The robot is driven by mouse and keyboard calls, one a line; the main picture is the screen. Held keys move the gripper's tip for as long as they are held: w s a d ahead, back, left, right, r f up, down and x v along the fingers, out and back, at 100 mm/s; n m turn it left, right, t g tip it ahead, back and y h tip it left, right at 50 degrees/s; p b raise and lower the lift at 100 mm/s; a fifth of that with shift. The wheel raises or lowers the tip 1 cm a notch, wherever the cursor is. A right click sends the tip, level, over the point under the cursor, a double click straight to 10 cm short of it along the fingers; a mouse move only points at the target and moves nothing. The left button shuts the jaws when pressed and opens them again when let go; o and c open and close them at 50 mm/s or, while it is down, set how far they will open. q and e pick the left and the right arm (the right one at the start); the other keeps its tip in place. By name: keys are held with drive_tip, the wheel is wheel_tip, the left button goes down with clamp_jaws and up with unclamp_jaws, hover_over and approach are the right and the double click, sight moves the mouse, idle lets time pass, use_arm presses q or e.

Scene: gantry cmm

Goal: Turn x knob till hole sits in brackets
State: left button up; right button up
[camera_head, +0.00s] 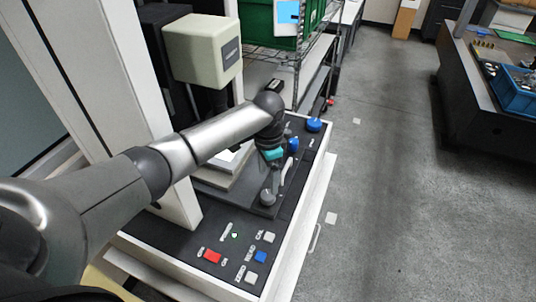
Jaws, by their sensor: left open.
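My left arm reaches across the machine's dark control deck from the left. My left gripper (286,176) points down over the deck's right side, open, below a teal band on my wrist. Another blue knob (314,124) stands farther back, clear of the gripper. A round grey knob (267,197) is nearer, just below the fingers. I cannot tell which knob is the x knob, or whether the fingers touch one. No hole or brackets can be made out. My right gripper is out of view.
The front deck has a red button (212,256), a blue button (260,257) and pale buttons. A pale gantry head (201,48) hangs above the machine. A wire rack with a green crate (285,20) stands behind.

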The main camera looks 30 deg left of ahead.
use_arm(q)
wheel_tip(320, 180, up, 8)
drive_tip(key=shift+f, duration=0.2)
drive_tip(key=shift+f, duration=0.1)
idle(0.4)
